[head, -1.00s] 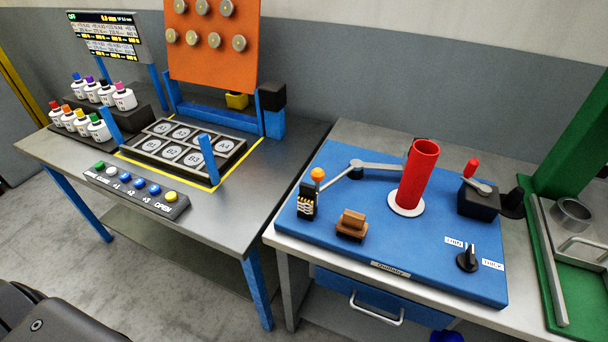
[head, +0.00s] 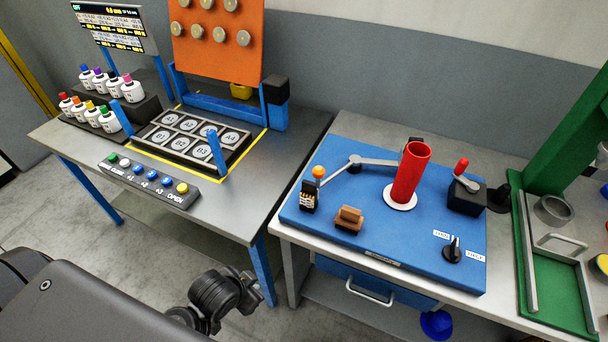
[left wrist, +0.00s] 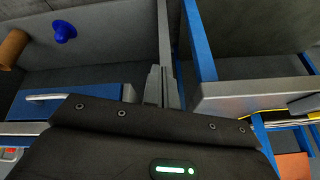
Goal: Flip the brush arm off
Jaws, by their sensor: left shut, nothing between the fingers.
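The blue board (head: 300,205) on the right bench carries a red upright tube (head: 410,172) on a white disc. A black box with a red-handled crank (head: 467,190), a brown block (head: 348,218) and a black knob (head: 453,250) between two labels are also there. I cannot tell which part is the brush arm. My left gripper (left wrist: 161,87) is shut and empty, in front of the benches and away from the board. My right gripper is out of view.
The left bench (head: 230,205) holds a numbered tray (head: 165,138), a button strip (head: 150,182), several small bottles and an orange peg panel (head: 215,45). A green frame (head: 545,270) stands right of the blue board. A blue funnel-like thing (head: 437,324) is below the bench.

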